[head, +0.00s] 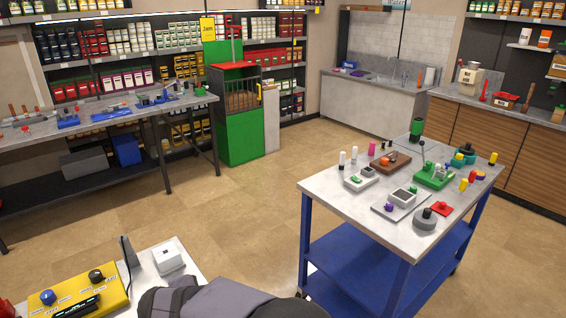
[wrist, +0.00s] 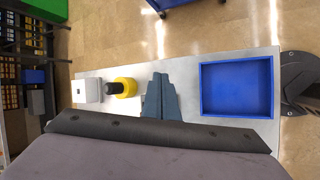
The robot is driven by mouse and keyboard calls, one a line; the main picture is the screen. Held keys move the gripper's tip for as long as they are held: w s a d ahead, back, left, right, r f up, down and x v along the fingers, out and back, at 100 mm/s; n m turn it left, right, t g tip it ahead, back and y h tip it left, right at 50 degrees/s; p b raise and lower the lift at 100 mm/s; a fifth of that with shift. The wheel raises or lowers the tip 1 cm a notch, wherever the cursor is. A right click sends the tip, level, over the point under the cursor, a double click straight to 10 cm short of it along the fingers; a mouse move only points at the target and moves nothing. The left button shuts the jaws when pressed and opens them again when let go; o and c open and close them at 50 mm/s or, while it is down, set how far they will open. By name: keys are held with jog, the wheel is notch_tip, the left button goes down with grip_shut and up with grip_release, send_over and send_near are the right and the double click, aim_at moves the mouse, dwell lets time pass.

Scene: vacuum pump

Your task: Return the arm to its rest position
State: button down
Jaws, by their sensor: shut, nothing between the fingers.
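My gripper (wrist: 160,97) shows in the wrist view as blue-grey fingers, closed together with nothing between them. In the head view, grey links of my arm reach across the bottom edge; the fingers are not visible there.
In the head view, a yellow control box (head: 75,283) and a white box (head: 168,257) stand on the worktop at lower left. A blue-framed cart (head: 330,190) on the right carries several small parts. A workbench (head: 90,112) stands at left. Open floor (head: 240,215) lies between.

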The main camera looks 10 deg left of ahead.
jog(key=d+m+g+h, duration=0.3)
jog(key=d+m, duration=0.8)
jog(key=d, duration=1.3)
jog(key=s+d+f+m+g+y, duration=0.1)
jog(key=s+d+m+g+y, duration=0.2)
jog(key=s+d+m, duration=0.9)
jog(key=shift+s+d+m+g, duration=0.3)
jog(key=shift+s+d+g, duration=0.1)
jog(key=shift+s+d, duration=0.75)
